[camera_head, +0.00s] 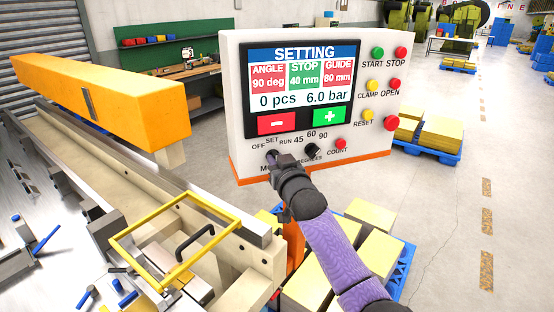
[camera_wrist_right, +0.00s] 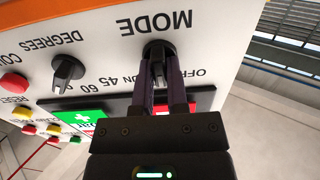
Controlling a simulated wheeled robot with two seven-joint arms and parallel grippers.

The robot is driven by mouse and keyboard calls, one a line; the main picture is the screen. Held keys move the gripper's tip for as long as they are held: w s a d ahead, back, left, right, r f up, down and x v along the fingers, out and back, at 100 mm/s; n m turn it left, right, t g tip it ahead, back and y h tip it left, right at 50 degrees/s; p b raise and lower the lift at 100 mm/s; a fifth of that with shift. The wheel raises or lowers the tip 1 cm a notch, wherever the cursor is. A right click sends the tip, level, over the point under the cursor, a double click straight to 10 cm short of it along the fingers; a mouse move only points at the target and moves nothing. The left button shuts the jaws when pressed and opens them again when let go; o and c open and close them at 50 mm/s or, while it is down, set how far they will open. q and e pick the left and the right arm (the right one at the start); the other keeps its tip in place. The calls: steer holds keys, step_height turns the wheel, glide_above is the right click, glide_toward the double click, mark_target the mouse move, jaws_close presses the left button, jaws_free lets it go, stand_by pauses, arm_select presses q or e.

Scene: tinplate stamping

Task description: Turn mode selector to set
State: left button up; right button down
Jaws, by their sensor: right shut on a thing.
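The white control panel (camera_head: 240,130) stands in the middle of the head view, its screen (camera_head: 302,78) reading SETTING. The mode selector is mostly hidden by my right gripper there, under the labels OFF, SET and RUN. In the right wrist view the black mode selector knob (camera_wrist_right: 158,60) sits below the upside-down word MODE. My right gripper (camera_head: 274,158) is shut on this knob, its two fingers (camera_wrist_right: 161,82) on either side of it. I cannot read exactly which label the knob points to. My left gripper is not in view.
The degrees knob (camera_head: 312,150) is close beside the mode selector; it also shows in the right wrist view (camera_wrist_right: 67,72). The red COUNT button (camera_head: 340,144) is further right. A yellow frame (camera_head: 150,222) and a long orange beam (camera_head: 110,98) lie to the left.

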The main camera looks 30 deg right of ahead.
stand_by(0.4)
steer(key=c, duration=0.6)
jaws_free()
steer(key=shift+c, duration=0.2)
steer(key=v, duration=1)
